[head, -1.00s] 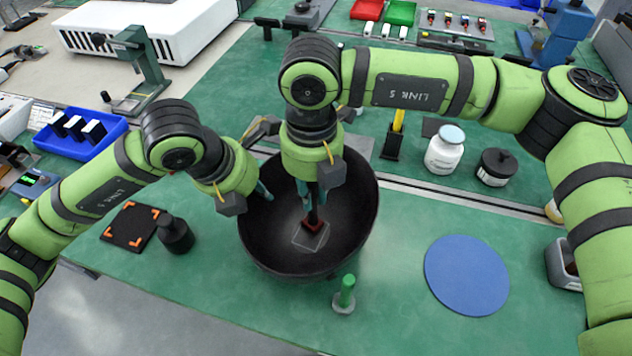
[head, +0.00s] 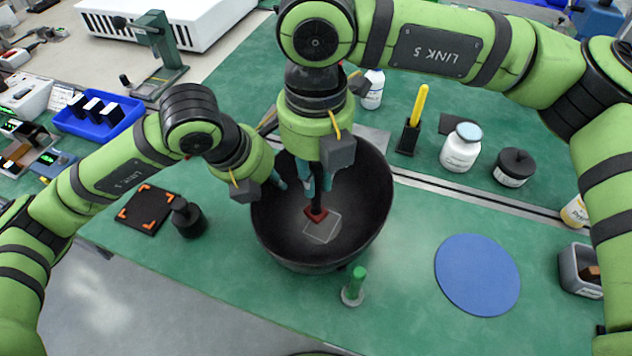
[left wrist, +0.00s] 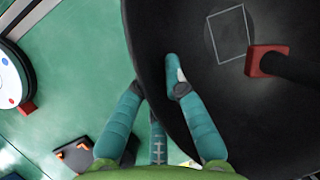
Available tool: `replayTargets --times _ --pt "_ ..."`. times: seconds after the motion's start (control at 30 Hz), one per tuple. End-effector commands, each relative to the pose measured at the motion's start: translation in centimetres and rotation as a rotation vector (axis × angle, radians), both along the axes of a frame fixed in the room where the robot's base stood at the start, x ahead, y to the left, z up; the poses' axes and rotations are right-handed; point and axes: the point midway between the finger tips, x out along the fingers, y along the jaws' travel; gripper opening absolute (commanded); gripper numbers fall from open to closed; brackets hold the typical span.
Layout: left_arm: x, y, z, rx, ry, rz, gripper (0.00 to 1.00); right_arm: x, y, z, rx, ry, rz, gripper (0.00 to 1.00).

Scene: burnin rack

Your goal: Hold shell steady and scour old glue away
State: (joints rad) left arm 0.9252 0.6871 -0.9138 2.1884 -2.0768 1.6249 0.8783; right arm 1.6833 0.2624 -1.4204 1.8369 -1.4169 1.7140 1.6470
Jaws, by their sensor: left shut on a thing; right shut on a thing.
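The shell is a dark round bowl (head: 368,222) on the green bench; it fills much of the left wrist view (left wrist: 185,30). A pale square outline, seemingly the glue patch (head: 322,230), marks its inner floor and also shows in the left wrist view (left wrist: 229,35). My left gripper (head: 277,182) is shut on the shell's left rim, with teal fingers on both sides of the wall (left wrist: 160,100). My right gripper (head: 318,186) is shut on a dark-handled scraper with a red head (head: 316,214). The red head is at the square's edge; contact with the floor is unclear.
A black knobbed weight (head: 188,219) and a dark mat with orange corners (head: 148,211) lie left. A blue disc (head: 477,274) lies right. A white jar (head: 461,149) and black pot (head: 514,168) stand behind.

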Motion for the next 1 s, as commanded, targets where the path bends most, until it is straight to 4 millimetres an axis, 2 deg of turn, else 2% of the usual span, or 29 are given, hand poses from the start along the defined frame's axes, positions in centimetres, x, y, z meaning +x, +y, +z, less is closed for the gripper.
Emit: replayTargets --times 0.23,0.73,0.8,0.83,1.0 --pt "-0.1 0.1 -0.1 0.004 0.003 -0.001 0.00 0.0 0.0 1.8 0.000 -0.001 0.000 0.00" --pt "-0.1 0.1 -0.1 0.004 0.003 -0.001 0.00 0.0 0.0 2.0 0.000 0.000 0.000 0.00" --pt "0.0 0.0 -0.1 0.004 0.003 -0.001 0.35 0.0 0.0 2.0 0.000 0.000 0.000 0.00" --pt "0.0 0.1 -0.1 0.003 0.002 -0.001 0.39 0.0 0.0 2.0 0.000 0.000 0.000 0.00" --pt "0.0 0.0 -0.1 0.002 0.002 0.000 0.39 0.0 0.0 2.0 0.000 0.000 0.000 0.00"
